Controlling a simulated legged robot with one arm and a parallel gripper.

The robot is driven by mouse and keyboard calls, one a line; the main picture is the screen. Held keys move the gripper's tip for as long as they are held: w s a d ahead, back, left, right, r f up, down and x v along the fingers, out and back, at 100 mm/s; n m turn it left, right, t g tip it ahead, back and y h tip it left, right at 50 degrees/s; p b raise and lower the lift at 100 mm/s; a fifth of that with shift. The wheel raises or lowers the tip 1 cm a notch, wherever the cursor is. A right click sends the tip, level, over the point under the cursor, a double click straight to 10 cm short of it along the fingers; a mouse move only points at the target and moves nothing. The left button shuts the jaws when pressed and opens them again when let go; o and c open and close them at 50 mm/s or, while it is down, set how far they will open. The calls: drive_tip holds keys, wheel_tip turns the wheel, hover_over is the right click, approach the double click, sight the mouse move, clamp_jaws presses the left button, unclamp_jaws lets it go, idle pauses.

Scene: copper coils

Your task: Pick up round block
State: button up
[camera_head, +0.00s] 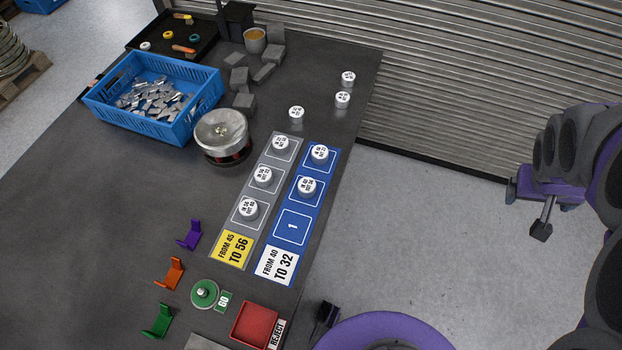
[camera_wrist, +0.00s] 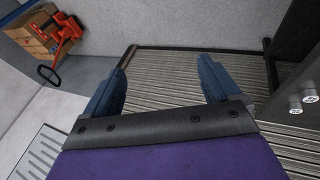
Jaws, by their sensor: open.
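Several round blocks with white, printed tops stand on the dark table. Loose ones are near the back right edge: one at the far right (camera_head: 348,77), one just in front of it (camera_head: 342,100) and one further left (camera_head: 296,113). Three stand on the grey strip (camera_head: 226,230) and two on the blue strip (camera_head: 275,245), whose square marked 1 is bare. My gripper (camera_head: 525,210) hangs right of the table, open and empty, well away from the blocks. In the wrist view its fingers (camera_wrist: 163,72) are spread, and two round blocks (camera_wrist: 296,107) show at the right edge.
A blue crate (camera_head: 207,113) of metal pieces, a round metal device (camera_head: 222,130) and grey blocks (camera_head: 241,77) stand left and behind. A red reject tray (camera_head: 254,324) and green round piece (camera_head: 204,293) are at the front. A corrugated wall (camera_head: 480,70) stands behind.

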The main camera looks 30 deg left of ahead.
drive_tip(key=w+a+f+n+t+y, duration=0.1)
drive_tip(key=w+a+f+n+t, duration=0.15)
drive_tip(key=w, duration=0.85)
drive_tip(key=w+a+f+n+t, duration=0.1)
drive_tip(key=w+n+t, duration=0.2)
drive_tip(key=w, duration=0.8)
drive_tip(key=w+a+f+n+y, duration=0.6)
drive_tip(key=w+a+f+y, duration=0.25)
drive_tip(key=a+f, duration=0.3)
drive_tip(key=n+g+y+b, duration=0.1)
drive_tip(key=n+g+y, duration=0.9)
drive_tip(key=g, duration=0.4)
approach(307, 184)
drive_tip(key=a, duration=0.1)
drive_tip(key=a+f+m+b, duration=0.1)
drive_tip(key=y, duration=0.1)
drive_tip(key=shift+s+a+f+g, duration=0.25)
drive_tip(key=shift+s+a+g, duration=0.1)
drive_tip(key=shift+a, duration=0.05)
drive_tip(key=shift+x, duration=0.85)
drive_tip(key=shift+b+x, duration=0.8)
drive_tip(key=shift+x, duration=2)
drive_tip(key=shift+d+f+m, duration=0.1)
drive_tip(key=shift+f+m, duration=0.05)
drive_tip(key=shift+m, duration=0.1)
